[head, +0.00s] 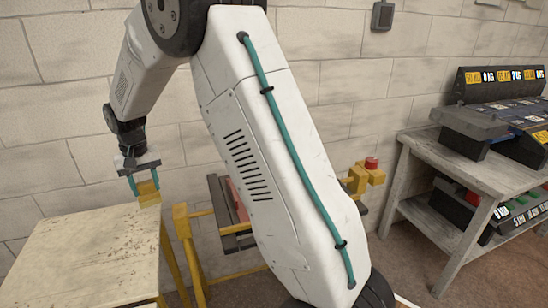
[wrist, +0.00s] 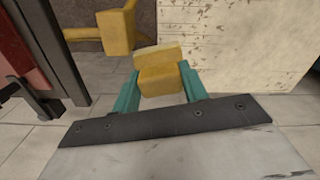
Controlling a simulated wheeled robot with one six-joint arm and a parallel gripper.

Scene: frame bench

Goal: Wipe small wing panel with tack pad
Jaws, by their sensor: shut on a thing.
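My gripper (head: 145,184) has teal fingers shut on a yellow block, which looks like the tack pad (head: 149,193). In the wrist view the pad (wrist: 160,78) sits between the two fingertips of my gripper (wrist: 160,84). In the head view it appears at the far right corner of a worn cream tabletop; I cannot tell whether it touches. A red panel in a dark frame (head: 239,198) stands right of the gripper, partly hidden by my arm; it may be the small wing panel. Red also shows at the left of the wrist view (wrist: 20,45).
The cream table (head: 80,255) is bare. A yellow frame (head: 182,230) stands beside it, with a red-topped yellow post (head: 371,163) at its right. A grey shelf (head: 400,165) holding dark labelled bins is at the right. A block wall is close behind.

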